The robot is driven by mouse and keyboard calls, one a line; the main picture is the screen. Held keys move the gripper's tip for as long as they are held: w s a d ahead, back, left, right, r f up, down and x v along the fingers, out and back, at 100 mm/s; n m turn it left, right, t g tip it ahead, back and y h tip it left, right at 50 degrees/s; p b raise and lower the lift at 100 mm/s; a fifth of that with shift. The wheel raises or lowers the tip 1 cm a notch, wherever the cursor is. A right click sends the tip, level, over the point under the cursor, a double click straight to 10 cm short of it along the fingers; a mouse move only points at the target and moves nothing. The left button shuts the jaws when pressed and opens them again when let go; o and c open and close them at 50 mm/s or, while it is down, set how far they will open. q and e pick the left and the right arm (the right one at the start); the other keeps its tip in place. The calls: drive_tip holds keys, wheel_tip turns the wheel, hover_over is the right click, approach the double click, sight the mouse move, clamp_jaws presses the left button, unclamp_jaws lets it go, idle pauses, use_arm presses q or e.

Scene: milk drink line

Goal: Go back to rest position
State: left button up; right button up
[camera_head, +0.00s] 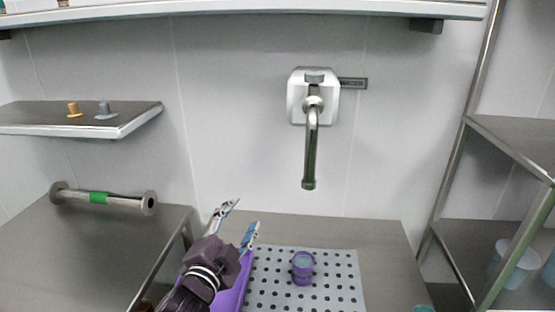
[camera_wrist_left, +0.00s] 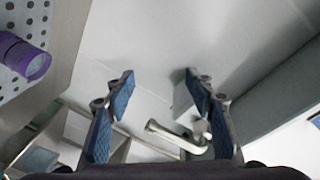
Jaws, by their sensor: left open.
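My left gripper (camera_head: 238,222) is raised at the lower middle of the head view, left of the perforated mat. Its fingers are apart and nothing is between them. In the left wrist view the open fingers (camera_wrist_left: 160,95) have blue pads, with pale wall beyond. A purple cup (camera_head: 303,268) stands on the grey perforated mat (camera_head: 345,295), to the right of the gripper and apart from it. The cup also shows at the upper left of the wrist view (camera_wrist_left: 28,58). My right gripper is in neither view.
A purple container (camera_head: 232,296) is partly hidden behind my left arm. A wall tap (camera_head: 310,150) hangs above the counter. A wall shelf (camera_head: 135,122) holds two small knobs. A metal cylinder with a green band (camera_head: 99,198) lies at left. A rack (camera_head: 510,130) with pale blue tubs stands at right.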

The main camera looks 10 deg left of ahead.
use_arm(q)
drive_tip(key=s+a+f+n+g+y, duration=0.1)
drive_tip(key=s+f+n+g, duration=0.1)
drive_tip(key=s+f, duration=0.3)
drive_tip(key=s+a+f+n+g+y, duration=0.1)
drive_tip(key=s+a+f+n+g, duration=0.1)
drive_tip(key=s+f, duration=0.3)
drive_tip(key=s+a+f+n+g, duration=0.1)
drive_tip(key=s+f+n+g, duration=0.2)
drive_tip(key=f, duration=0.6)
drive_tip(key=shift+s+a+y, duration=0.2)
drive_tip(key=shift+s+y, duration=0.2)
drive_tip(key=shift+s, duration=0.85)
drive_tip(key=s+a+f+n+g, duration=0.1)
drive_tip(key=s+f+n+g, duration=0.2)
drive_tip(key=s, duration=0.6)
drive_tip(key=s+f+n+g, duration=0.1)
drive_tip(key=s+f+g, duration=0.35)
drive_tip(key=s, duration=0.45)
drive_tip(key=s+f+b, duration=0.1)
drive_tip(key=s+f, duration=0.1)
drive_tip(key=f, duration=1.3)
drive_tip(key=s+f, duration=0.2)
drive_tip(key=f, duration=1.3)
drive_tip(key=s+a+f+g, duration=0.2)
drive_tip(key=s+a+f, duration=0.1)
drive_tip(key=s+f, duration=1.2)
drive_tip(key=shift+s+m+b, duration=0.35)
drive_tip(key=shift+s+m, duration=0.05)
